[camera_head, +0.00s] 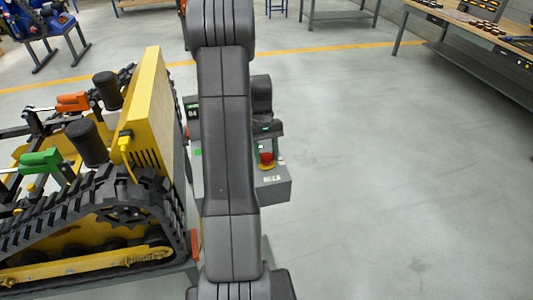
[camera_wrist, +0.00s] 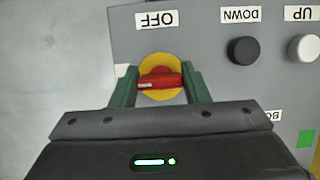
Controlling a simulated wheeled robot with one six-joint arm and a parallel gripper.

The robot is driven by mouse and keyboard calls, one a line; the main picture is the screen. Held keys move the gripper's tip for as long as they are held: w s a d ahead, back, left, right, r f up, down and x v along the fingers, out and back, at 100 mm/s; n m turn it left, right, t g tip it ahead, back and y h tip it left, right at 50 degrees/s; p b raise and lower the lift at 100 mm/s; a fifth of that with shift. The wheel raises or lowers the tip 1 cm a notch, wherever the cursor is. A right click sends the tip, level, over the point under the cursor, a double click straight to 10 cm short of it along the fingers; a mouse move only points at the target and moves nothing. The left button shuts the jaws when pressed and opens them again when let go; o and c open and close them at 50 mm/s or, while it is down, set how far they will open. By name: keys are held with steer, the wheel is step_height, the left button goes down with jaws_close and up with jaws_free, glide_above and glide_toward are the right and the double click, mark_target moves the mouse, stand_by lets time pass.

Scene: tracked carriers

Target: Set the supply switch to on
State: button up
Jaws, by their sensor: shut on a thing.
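The supply switch is a red handle (camera_wrist: 160,81) on a round yellow plate (camera_wrist: 160,62) in the wrist view. The handle lies across the picture, with a pale mark at its left end. An upside-down OFF label (camera_wrist: 157,19) sits beside the plate on the grey control box (camera_wrist: 205,63). The green fingers of my gripper (camera_wrist: 162,86) are at the two ends of the handle, shut on it. In the head view the red handle (camera_head: 267,158) shows on the grey box (camera_head: 273,188), and my arm hides much of the box.
A black button (camera_wrist: 243,50) labelled DOWN and a white button (camera_wrist: 303,47) labelled UP are right of the switch. A yellow tracked carrier (camera_head: 150,105) stands close on the left. The floor (camera_head: 390,180) at right is clear. A workbench (camera_head: 470,45) stands far right.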

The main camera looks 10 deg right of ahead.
stand_by(0.3)
steer(key=o, duration=1)
steer(key=shift+r, duration=0.1)
steer(key=b+v, duration=0.1)
steer(key=v, duration=1.2)
steer(key=shift+w+r, duration=0.1)
steer(key=shift+r, duration=0.2)
steer(key=shift+f, duration=0.1)
steer(key=p+x, duration=0.1)
steer(key=x, duration=1.2)
steer(key=shift+f, duration=0.3)
steer(key=shift+r, duration=0.1)
